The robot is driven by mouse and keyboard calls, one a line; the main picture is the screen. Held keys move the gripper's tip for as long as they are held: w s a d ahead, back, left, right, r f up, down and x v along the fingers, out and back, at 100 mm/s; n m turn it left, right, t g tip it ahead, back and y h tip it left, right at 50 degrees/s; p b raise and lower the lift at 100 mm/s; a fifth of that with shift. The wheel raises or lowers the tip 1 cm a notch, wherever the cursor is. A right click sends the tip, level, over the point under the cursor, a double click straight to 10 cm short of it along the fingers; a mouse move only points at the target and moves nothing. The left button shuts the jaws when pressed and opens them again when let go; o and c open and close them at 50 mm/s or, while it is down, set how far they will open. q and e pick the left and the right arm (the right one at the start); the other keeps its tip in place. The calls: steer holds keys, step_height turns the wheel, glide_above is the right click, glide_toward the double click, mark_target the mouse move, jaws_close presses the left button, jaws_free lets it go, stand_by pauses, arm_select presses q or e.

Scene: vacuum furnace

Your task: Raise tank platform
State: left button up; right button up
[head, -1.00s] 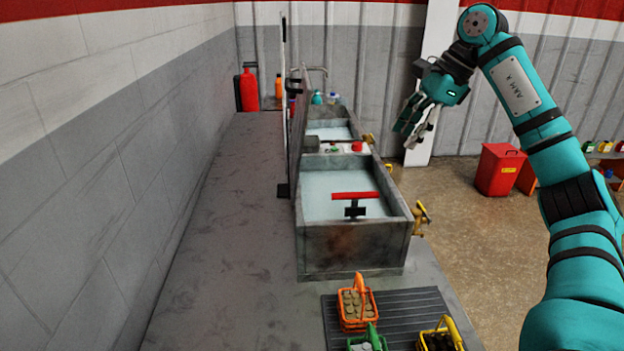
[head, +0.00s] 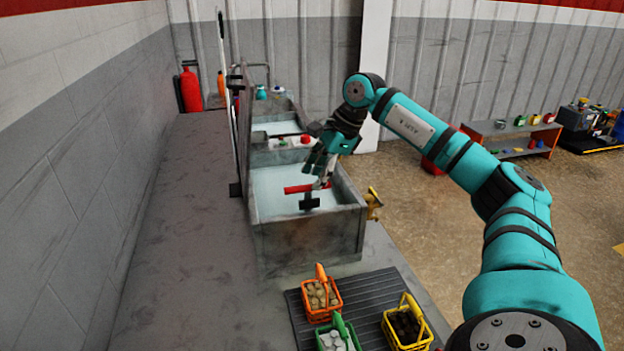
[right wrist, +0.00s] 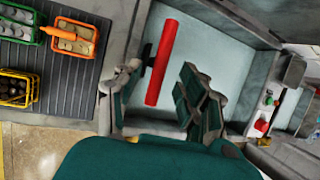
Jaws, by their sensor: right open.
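The near tank (head: 310,245) is a grey open box of pale liquid. A red bar handle (head: 306,188) on a black bracket stands over the liquid; I take it as part of the tank platform. My right gripper (head: 322,178) is open above the tank, by the right end of the handle. In the right wrist view the red bar (right wrist: 162,62) lies between the two spread fingers of the gripper (right wrist: 160,95), apart from both as far as I can tell. My left gripper is not in view.
An orange basket (head: 318,308), a green basket and a yellow basket (head: 388,325) with parts stand on a dark ribbed mat in front of the tank. A brass valve (head: 374,203) juts from the tank's right side. A second tank (head: 280,128) and red button (head: 306,139) lie behind.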

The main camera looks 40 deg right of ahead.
steer(key=shift+x, duration=1.25)
steer(key=shift+w, duration=0.1)
jaws_close()
